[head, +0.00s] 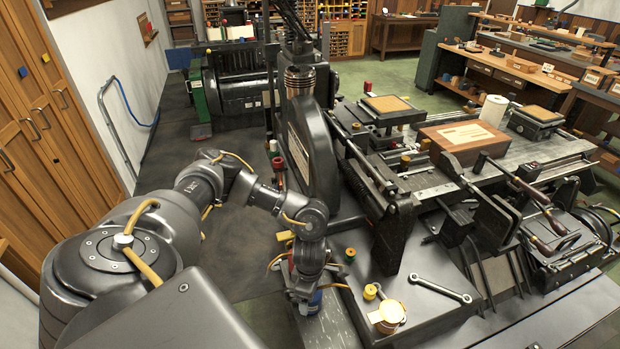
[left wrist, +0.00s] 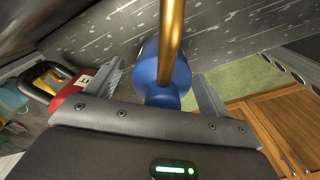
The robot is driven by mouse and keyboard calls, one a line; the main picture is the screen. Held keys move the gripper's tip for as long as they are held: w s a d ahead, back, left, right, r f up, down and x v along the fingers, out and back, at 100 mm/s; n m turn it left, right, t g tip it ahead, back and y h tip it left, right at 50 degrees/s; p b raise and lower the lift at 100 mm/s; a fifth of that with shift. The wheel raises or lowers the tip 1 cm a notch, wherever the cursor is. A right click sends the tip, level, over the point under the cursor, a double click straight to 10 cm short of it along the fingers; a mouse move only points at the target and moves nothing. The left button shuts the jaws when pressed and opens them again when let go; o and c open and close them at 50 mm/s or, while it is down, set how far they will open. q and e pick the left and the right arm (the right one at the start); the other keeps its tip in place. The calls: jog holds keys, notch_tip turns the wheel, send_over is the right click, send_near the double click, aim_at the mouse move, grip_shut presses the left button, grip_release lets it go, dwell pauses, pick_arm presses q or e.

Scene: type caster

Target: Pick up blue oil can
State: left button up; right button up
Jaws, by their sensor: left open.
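The blue oil can (head: 313,298) is mostly hidden under my left gripper (head: 305,290) in the head view, at the left edge of the machine's front plate. In the left wrist view, the oil can (left wrist: 150,72) has a round blue body and a brass spout crossing the top of the picture. It lies between the two spread fingers of my left gripper (left wrist: 160,85), which is open. Whether a finger touches the can I cannot tell. My right gripper is not in view.
The large dark machine column (head: 312,150) stands beyond my left arm. A red object with a black handle (left wrist: 68,103) is beside the left finger.

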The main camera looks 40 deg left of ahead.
pick_arm(q)
jog(key=shift+f, duration=0.3)
jog(key=c, duration=1.2)
jog(key=shift+o, duration=0.2)
jog(key=shift+r, duration=0.15)
jog(key=shift+r+b, duration=0.55)
jog(key=shift+w+r+b, duration=0.1)
jog(key=shift+r+b, duration=0.4)
jog(key=shift+r, duration=0.2)
jog(key=s+d+r+p, duration=0.3)
jog(key=s+d+r, duration=0.6)
jog(key=d+r, duration=0.1)
jog(key=shift+s+d+r, duration=0.2)
jog(key=shift+s, duration=0.15)
